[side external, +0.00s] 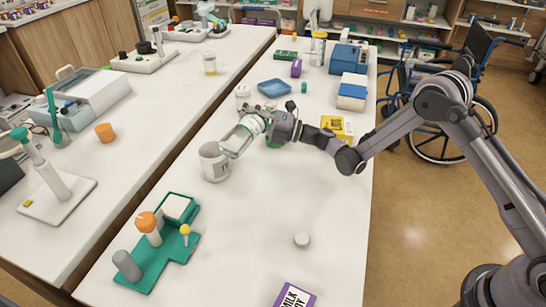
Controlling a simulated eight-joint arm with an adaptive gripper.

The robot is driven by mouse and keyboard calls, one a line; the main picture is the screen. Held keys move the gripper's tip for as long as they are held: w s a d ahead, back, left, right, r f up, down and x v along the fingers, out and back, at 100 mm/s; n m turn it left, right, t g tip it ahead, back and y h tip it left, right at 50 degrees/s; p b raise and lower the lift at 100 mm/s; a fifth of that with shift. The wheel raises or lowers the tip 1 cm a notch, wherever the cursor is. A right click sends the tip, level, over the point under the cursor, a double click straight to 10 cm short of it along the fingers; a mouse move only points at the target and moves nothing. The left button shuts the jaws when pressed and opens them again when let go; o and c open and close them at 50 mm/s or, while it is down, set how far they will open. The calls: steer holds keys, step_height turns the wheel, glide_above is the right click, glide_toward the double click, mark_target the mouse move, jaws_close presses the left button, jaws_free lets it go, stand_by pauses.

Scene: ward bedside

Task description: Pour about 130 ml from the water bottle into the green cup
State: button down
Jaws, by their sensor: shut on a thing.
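My gripper (268,122) is shut on the water bottle (240,138), a clear bottle with a green and white band. No stream of water can be made out, and the water level is too small to tell.
A small white round cap-like thing (302,240) lies on the table. A green holder (155,258) stands front left, a milk box (295,296) at the front edge. A yellow box (337,126), blue tray (274,87) and white container (243,92) are nearby. The front middle is mostly clear.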

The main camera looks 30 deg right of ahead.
steer(key=shift+s+a+m, duration=0.1)
steer(key=shift+a+m, duration=0.2)
steer(key=shift+a, duration=0.1)
stand_by(0.4)
steer(key=shift+m+t, duration=0.3)
stand_by(0.4)
steer(key=shift+s+a+r+m+t, duration=0.2)
steer(key=shift+r+m+t, duration=0.3)
steer(key=shift+m, duration=0.3)
stand_by(1.4)
steer(key=shift+s+a+r+n+g, duration=0.15)
steer(key=shift+n+g, duration=0.25)
steer(key=shift+n, duration=0.45)
steer(key=shift+a+f+n+g, duration=0.15)
steer(key=shift+n+g, duration=0.25)
steer(key=shift+n, duration=0.4)
steer(key=shift+s+a+r+n+g, duration=0.15)
steer(key=shift+n+g, duration=0.25)
steer(key=shift+n, duration=0.45)
steer(key=shift+r, duration=0.1)
